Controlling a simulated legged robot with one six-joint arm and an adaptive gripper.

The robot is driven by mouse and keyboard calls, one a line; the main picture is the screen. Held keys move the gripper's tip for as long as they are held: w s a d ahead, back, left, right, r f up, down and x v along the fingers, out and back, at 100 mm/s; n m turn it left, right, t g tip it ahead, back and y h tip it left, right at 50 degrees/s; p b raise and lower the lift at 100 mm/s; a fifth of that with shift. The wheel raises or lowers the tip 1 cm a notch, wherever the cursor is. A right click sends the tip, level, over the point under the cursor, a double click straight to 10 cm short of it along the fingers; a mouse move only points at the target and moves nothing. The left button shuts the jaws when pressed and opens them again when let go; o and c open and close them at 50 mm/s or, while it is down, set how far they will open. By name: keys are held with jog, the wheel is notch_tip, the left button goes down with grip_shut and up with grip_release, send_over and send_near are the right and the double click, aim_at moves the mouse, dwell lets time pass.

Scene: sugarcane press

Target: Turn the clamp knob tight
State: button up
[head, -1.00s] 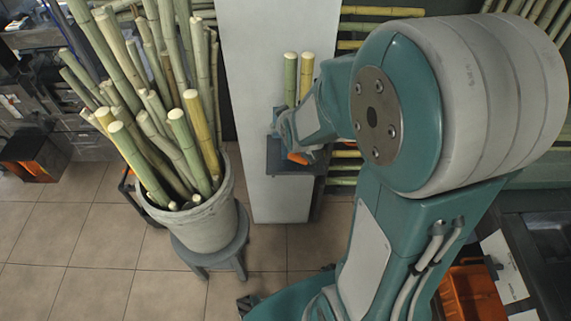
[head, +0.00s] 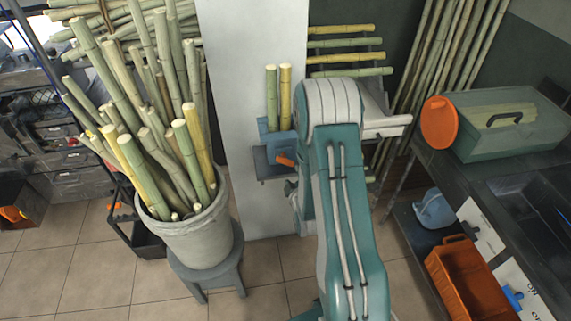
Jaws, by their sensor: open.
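The clamp knob is an orange handle (head: 285,160) on the front of a blue-grey clamp (head: 270,152), fixed to a tall pale panel. Two cut cane pieces, one green (head: 271,98) and one yellow (head: 286,98), stand upright side by side at the clamp. My teal and grey arm rises just right of the clamp and covers what lies behind it. My gripper's fingers cannot be made out; the arm hides that end. No contact with the knob shows.
A grey bucket (head: 203,232) full of cane stands on a stool (head: 210,270) at left. At right, a bench (head: 465,190) carries a green toolbox (head: 510,122), with an orange crate (head: 468,285) below it. Cane lies on a rack (head: 345,57) behind my arm.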

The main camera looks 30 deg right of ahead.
aim_at(285, 163)
jog(key=x, duration=0.2)
jog(key=a+x, duration=0.1)
jog(key=x, duration=0.5)
jog(key=shift+w+a, duration=0.15)
jog(key=shift+w, duration=0.2)
jog(key=shift+w+f, duration=0.1)
jog(key=shift+w, duration=0.15)
jog(key=shift+w+d, duration=0.15)
jog(key=shift+d, duration=0.5)
jog(key=shift+a, duration=0.25)
grip_shut()
